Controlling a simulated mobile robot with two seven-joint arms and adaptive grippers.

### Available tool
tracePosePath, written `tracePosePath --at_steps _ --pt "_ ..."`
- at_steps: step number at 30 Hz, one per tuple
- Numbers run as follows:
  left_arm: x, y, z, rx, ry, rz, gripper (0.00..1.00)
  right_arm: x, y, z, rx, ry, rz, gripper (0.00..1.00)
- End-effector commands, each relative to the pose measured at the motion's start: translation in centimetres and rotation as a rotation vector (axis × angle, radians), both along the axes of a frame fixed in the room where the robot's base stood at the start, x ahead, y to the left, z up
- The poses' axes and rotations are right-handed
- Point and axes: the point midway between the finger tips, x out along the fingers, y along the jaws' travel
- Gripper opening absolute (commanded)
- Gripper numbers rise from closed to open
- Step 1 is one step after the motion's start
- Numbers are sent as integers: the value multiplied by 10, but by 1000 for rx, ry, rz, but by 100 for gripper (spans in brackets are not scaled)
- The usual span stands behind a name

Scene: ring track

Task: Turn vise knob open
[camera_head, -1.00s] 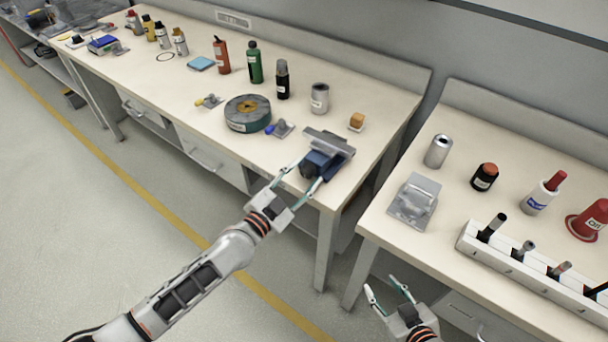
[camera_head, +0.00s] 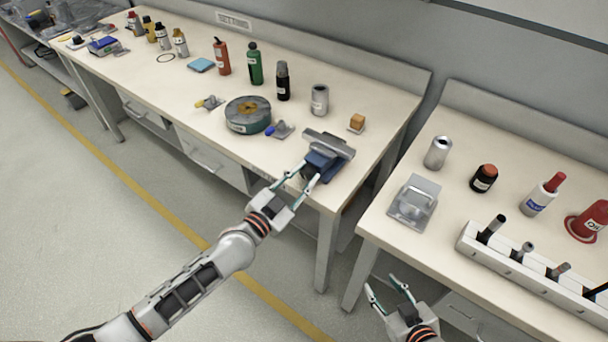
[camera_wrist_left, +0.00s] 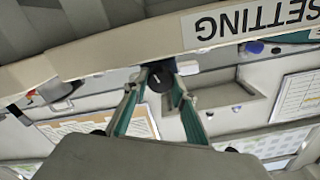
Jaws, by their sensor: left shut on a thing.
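The vise (camera_head: 328,146) has a blue body and grey jaws and sits at the right front corner of the long workbench. Its dark round knob (camera_wrist_left: 160,80) shows in the left wrist view, between the fingertips. My left gripper (camera_head: 308,173) reaches the front of the vise from the lower left and is shut on the knob. In the head view the fingers and the vise body hide the knob. The left gripper also shows in the left wrist view (camera_wrist_left: 158,92). My right gripper (camera_head: 381,283) is open and empty, low in front of the right bench.
The right bench (camera_head: 395,240) holds a metal plate, bottles and a white rack.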

Motion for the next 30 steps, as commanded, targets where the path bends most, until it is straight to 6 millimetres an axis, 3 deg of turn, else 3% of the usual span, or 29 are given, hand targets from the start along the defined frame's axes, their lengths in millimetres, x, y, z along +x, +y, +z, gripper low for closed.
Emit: tracePosePath --at_steps 30 --pt "1 1 0 -764 557 -1 4 2 0 19 2 -8 0 40"
